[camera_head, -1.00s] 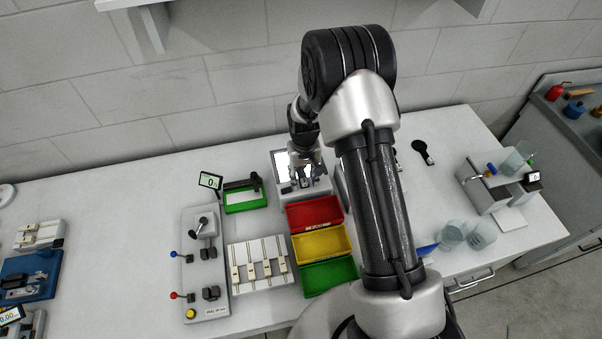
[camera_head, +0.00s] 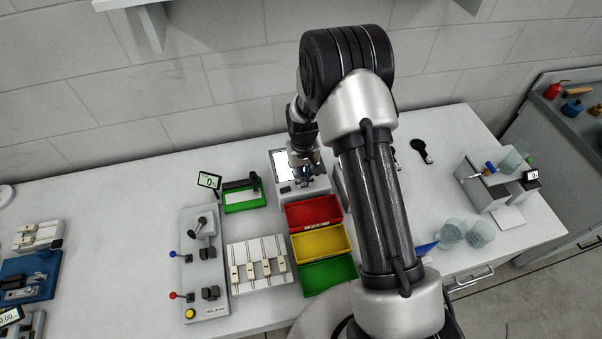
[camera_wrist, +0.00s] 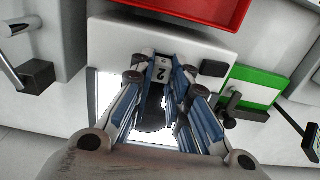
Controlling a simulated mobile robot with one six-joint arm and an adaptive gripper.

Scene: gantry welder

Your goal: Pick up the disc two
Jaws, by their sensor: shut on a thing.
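Disc two shows in the wrist view as a small pale tag (camera_wrist: 163,72) marked "2", with a dark part below it, between the blue-padded fingers. My gripper (camera_wrist: 164,88) is shut on it. In the head view my gripper (camera_head: 306,177) is low over the grey box with a bright lit panel (camera_head: 281,163), at the back of the table. The disc is too small and covered to make out in the head view. I cannot tell whether it still touches the lit panel.
Red (camera_head: 312,211), yellow (camera_head: 320,242) and green (camera_head: 327,275) bins stand in front of the box. A green-framed stand (camera_head: 244,201) is to its left. A white slotted rack (camera_head: 258,265) and a grey lever panel (camera_head: 204,265) stand at the front left. Clear cups (camera_head: 450,235) stand at right.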

